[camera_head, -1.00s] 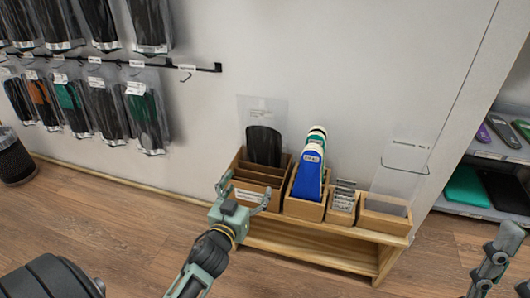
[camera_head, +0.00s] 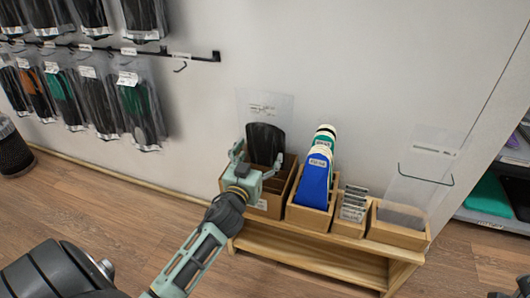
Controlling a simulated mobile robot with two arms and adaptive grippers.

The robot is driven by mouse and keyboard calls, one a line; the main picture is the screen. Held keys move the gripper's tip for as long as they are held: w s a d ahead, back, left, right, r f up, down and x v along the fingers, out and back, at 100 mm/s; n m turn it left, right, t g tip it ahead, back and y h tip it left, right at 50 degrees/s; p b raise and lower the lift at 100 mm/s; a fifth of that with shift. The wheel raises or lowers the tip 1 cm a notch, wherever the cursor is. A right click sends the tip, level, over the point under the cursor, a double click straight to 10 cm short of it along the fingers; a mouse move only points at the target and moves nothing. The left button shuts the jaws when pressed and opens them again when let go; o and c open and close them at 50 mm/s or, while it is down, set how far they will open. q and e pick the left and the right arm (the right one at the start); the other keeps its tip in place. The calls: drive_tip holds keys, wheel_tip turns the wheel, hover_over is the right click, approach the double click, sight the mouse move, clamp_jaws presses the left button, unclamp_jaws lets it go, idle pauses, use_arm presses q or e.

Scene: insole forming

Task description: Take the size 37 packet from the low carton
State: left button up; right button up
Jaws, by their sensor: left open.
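Only a dark sliver, perhaps my right gripper (camera_head: 502,295), shows at the bottom right edge.
A wooden box with blue and green-white insoles (camera_head: 316,180) stands right of the carton. Beyond it are a small box of cards (camera_head: 353,205) and an open box (camera_head: 398,229) with a clear sign. Packets hang on a wall rail (camera_head: 190,56). The floor in front is clear.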

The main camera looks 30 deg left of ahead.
use_arm(q)
drive_tip(key=shift+x, duration=0.8)
drive_tip(key=shift+c, duration=0.4)
drive_tip(key=c, duration=1.1)
drive_tip(key=shift+c, duration=0.5)
drive_tip(key=shift+r, duration=0.15)
